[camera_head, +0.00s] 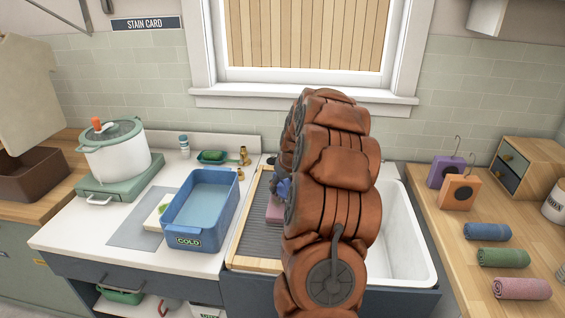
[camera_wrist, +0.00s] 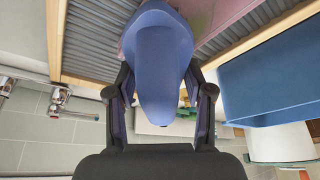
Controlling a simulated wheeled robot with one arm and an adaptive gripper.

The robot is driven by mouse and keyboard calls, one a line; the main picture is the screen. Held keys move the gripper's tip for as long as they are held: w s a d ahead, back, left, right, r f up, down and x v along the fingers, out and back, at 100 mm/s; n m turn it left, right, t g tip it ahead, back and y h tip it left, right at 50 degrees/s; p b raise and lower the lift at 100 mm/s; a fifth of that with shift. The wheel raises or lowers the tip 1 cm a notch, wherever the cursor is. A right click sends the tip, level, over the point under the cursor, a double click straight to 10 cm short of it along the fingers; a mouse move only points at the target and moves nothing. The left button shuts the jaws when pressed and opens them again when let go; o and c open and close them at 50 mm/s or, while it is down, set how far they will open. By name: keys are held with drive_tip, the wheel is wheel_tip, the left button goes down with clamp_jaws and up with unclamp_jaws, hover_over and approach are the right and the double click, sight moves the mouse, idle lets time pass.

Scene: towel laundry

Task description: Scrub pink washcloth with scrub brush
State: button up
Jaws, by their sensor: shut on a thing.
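The scrub brush (camera_wrist: 163,62) has a rounded blue back and fills the middle of the wrist view. My gripper (camera_wrist: 160,92) is shut on it, one finger on each side. In the head view a small part of the blue brush (camera_head: 284,188) shows beside my arm. The pink washcloth (camera_head: 274,212) lies on the ribbed washboard (camera_head: 243,263), mostly hidden behind my arm. In the wrist view the pink washcloth (camera_wrist: 205,14) shows behind the brush. The brush is over or against the cloth; contact is hidden.
A blue basin of water (camera_head: 168,228) marked COLD stands left of the washboard. The white sink (camera_head: 403,240) is on the right, partly behind my arm. A white pot (camera_head: 117,160) stands far left. Rolled towels (camera_head: 503,258) lie on the right counter.

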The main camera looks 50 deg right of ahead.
drive_tip(key=shift+w+d, duration=0.45)
drive_tip(key=shift+d, duration=0.2)
drive_tip(key=r, duration=0.2)
drive_tip(key=shift+w+a+r, duration=0.15)
drive_tip(key=shift+w+r, duration=0.05)
drive_tip(key=shift+r, duration=0.1)
drive_tip(key=shift+s+r, duration=0.2)
drive_tip(key=shift+r, duration=0.45)
drive_tip(key=shift+r+b, duration=0.3)
drive_tip(key=shift+r, duration=1.85)
